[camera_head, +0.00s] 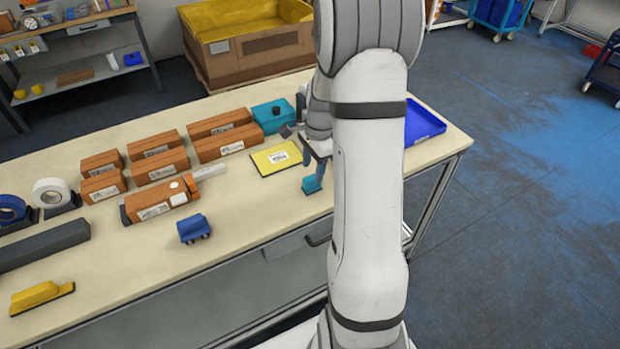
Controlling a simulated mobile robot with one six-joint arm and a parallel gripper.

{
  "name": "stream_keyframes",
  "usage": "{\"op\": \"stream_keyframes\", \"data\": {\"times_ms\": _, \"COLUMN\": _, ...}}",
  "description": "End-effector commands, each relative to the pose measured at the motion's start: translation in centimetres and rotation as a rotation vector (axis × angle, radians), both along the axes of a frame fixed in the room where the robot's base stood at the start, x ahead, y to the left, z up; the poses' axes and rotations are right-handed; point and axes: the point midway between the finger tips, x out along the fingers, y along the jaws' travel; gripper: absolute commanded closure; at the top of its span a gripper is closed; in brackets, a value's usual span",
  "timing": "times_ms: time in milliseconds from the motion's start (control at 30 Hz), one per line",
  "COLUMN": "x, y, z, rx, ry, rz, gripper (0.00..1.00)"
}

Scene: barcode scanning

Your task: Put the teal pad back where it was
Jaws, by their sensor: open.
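My gripper (316,165) is open over the table, to the right of the yellow pad and partly hidden by my arm. A small teal pad (312,184) is directly at the lower end of a visible finger. I cannot tell whether it touches the finger or rests on the table. The second finger is not clearly visible. A larger teal box (272,115) with a black knob stands behind, at the end of the row of brown boxes.
A yellow pad (277,158) with a white label lies left of my gripper. Brown boxes (160,163) stand in rows to the left. A blue tray (424,122) sits at the right end of the table (250,215). A small blue object (194,228) stands nearer the front.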

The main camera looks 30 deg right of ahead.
Motion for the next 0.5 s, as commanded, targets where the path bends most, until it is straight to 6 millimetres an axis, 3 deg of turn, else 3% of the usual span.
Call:
{"op": "stream_keyframes", "data": {"times_ms": 200, "x": 0.1, "y": -0.5, "z": 4.3, "rx": -0.001, "ry": -0.003, "rz": 0.001, "gripper": 0.5}}
{"op": "stream_keyframes", "data": {"times_ms": 500, "x": -0.5, "y": 0.2, "z": 7.5, "rx": -0.01, "ry": -0.015, "rz": 0.059, "gripper": 0.5}}
